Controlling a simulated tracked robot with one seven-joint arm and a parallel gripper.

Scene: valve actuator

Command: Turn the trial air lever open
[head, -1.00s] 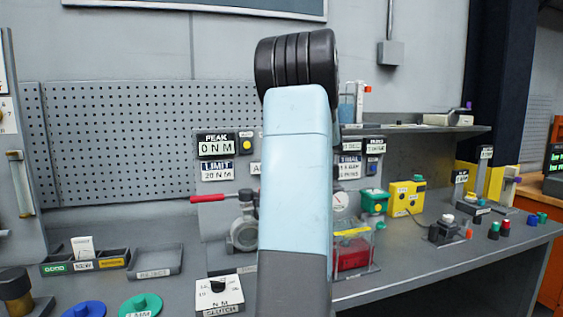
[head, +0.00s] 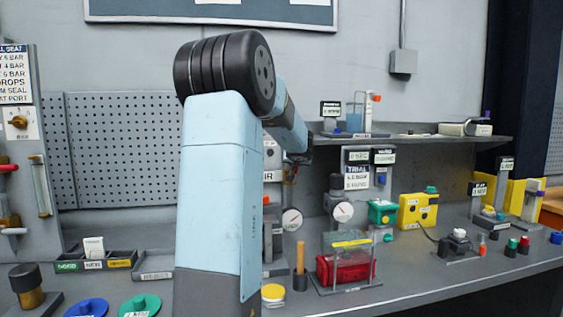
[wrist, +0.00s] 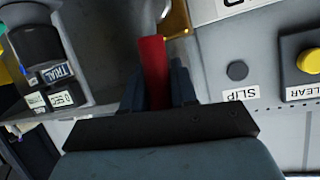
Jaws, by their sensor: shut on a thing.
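A red lever (wrist: 153,65) stands between the two fingers in the wrist view. My gripper (wrist: 157,88) is shut on it, with a dark finger on each side. A brass part (wrist: 177,18) lies close to the lever's far end, partly cut off by the picture edge. In the head view my arm runs to the right, toward the panel area left of the TRIAL sign (head: 357,178). The gripper and lever cannot be made out clearly there. The TRIAL sign also shows upside down in the wrist view (wrist: 57,74).
A SLIP label (wrist: 240,93) and a yellow CLEAR button (wrist: 309,61) are beside the lever. On the bench stand gauges (head: 342,211), a red box under a clear cover (head: 345,268) and a yellow button box (head: 417,211). A shelf (head: 420,143) runs above.

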